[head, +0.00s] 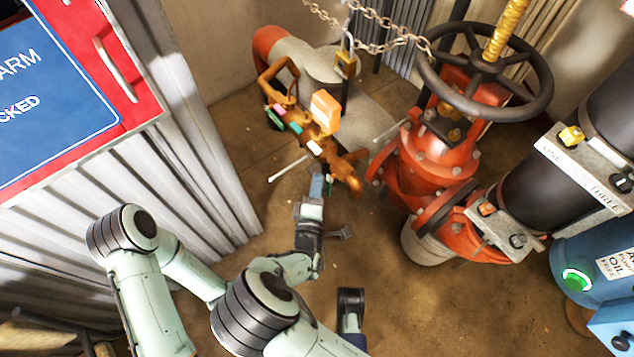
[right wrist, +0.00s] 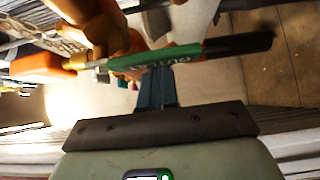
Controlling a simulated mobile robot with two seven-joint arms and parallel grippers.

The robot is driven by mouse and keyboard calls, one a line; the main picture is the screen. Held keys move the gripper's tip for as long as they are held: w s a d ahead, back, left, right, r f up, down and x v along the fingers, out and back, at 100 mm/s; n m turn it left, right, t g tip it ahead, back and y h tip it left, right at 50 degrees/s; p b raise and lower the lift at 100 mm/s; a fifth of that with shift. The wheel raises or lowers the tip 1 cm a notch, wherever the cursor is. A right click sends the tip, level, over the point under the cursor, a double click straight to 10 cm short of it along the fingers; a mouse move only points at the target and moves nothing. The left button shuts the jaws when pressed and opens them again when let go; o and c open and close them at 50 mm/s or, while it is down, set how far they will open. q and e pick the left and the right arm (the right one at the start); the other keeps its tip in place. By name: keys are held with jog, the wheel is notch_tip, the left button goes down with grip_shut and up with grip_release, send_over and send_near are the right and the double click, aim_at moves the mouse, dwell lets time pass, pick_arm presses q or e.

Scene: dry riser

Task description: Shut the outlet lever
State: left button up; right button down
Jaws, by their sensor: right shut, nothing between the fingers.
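The outlet lever (right wrist: 185,53) is a green bar with upside-down lettering and a dark end, lying nearly level across the right wrist view. It joins brass and orange metalwork at its left. In the head view the orange pipe assembly (head: 349,176) carries several coloured tags, and I cannot tell for sure which part there is the outlet lever. My right gripper (head: 316,184) is at the assembly's near lower side. Its blue fingers (right wrist: 157,88) are shut and empty, right at the lever's edge; I cannot tell whether they touch. My left gripper is not in view.
A red valve (head: 435,150) with a black handwheel (head: 484,70) stands at the right. A chain (head: 375,46) and padlock (head: 346,66) hang behind the assembly. A red and blue alarm panel (head: 60,90) is at the left. Bare floor (head: 395,310) lies in front.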

jog(key=s+a+p, duration=0.1)
jog(key=s+a, duration=0.2)
jog(key=a, duration=0.2)
jog(key=shift+s, duration=0.3)
dwell(0.4)
